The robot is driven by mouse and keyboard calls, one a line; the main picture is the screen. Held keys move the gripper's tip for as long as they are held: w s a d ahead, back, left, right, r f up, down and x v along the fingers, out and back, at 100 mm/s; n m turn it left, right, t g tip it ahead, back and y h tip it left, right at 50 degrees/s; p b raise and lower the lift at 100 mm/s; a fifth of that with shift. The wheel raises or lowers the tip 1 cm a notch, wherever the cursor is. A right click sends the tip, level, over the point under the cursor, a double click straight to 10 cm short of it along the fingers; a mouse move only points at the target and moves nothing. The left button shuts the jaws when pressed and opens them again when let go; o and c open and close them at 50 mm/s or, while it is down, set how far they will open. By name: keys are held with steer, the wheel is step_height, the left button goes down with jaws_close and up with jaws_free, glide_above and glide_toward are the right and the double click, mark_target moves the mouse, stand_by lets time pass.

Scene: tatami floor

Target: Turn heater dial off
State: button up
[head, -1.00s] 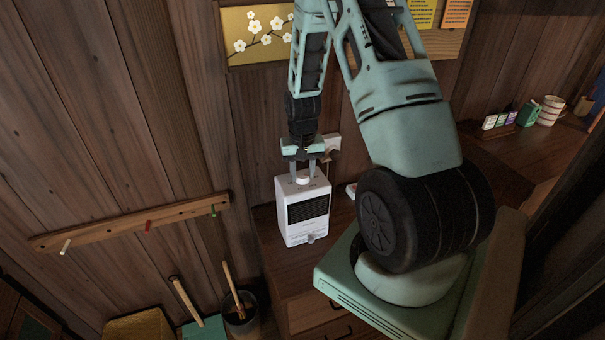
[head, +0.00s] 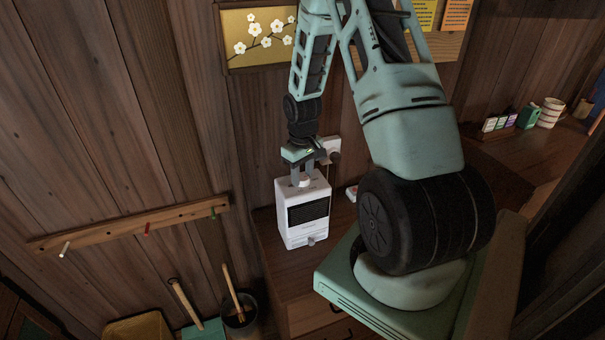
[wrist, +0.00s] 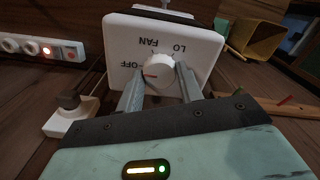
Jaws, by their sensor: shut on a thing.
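The white heater (head: 289,219) stands upright on a wooden cabinet, its dark grille facing front. Its round white dial (wrist: 163,70) is on the top face, among upside-down labels OFF, FAN and LO. The dial's red mark points left in the wrist view, toward the OFF label. My gripper (head: 303,180) reaches down from above and is shut on the dial, with one finger on each side (wrist: 160,82). In the head view the fingers partly hide the dial.
A power strip (wrist: 38,47) with a lit red switch lies left in the wrist view, near a white block with a dark knob (wrist: 69,104). A peg rail (head: 130,225) is on the left wall. A bucket (head: 240,315) stands below. The wooden cabinet top (head: 272,250) surrounds the heater.

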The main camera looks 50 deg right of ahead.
mark_target(303, 177)
stand_by(0.3)
steer(key=o, duration=1)
step_height(303, 177, up, 18)
steer(key=b, duration=0.2)
steer(key=shift+f+b, duration=0.25)
steer(key=shift+b, duration=0.05)
